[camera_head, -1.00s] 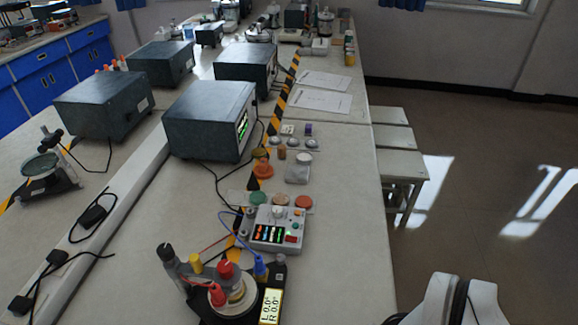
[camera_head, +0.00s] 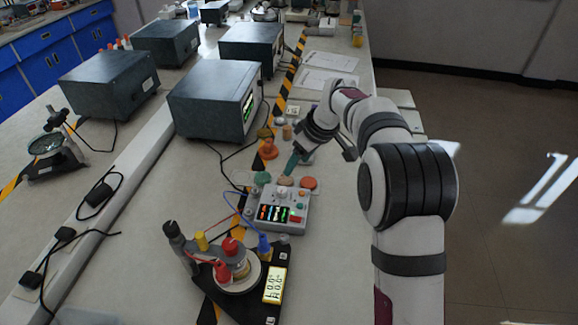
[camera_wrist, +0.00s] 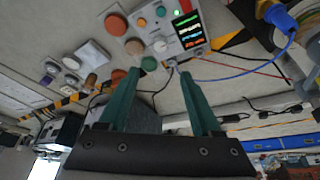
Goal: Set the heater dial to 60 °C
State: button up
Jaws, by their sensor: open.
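A grey control box (camera_head: 276,220) stands on the bench with a dark display of coloured bars. A pale round knob (camera_head: 282,192) is at its far edge; it shows in the wrist view as a white dial (camera_wrist: 159,45) on the box (camera_wrist: 178,12). I cannot read a temperature setting or tell whether this dial is the heater's. My gripper (camera_head: 289,166) is above the bench just beyond the box. In the wrist view its green fingers (camera_wrist: 160,73) are apart with nothing gripped. The fingers appear apart from the dial.
A black instrument (camera_head: 250,302) with red, yellow and blue terminals stands nearer, wired to the box. Green (camera_head: 262,179), tan (camera_head: 286,181) and red (camera_head: 309,183) discs lie beyond the box. A dark cabinet (camera_head: 213,100) stands back left. Bare bench (camera_head: 335,265) lies right of the box.

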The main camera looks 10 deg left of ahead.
aim_at(282, 189)
jog(key=x, duration=1.4)
jog(key=shift+f, duration=0.35)
grip_shut()
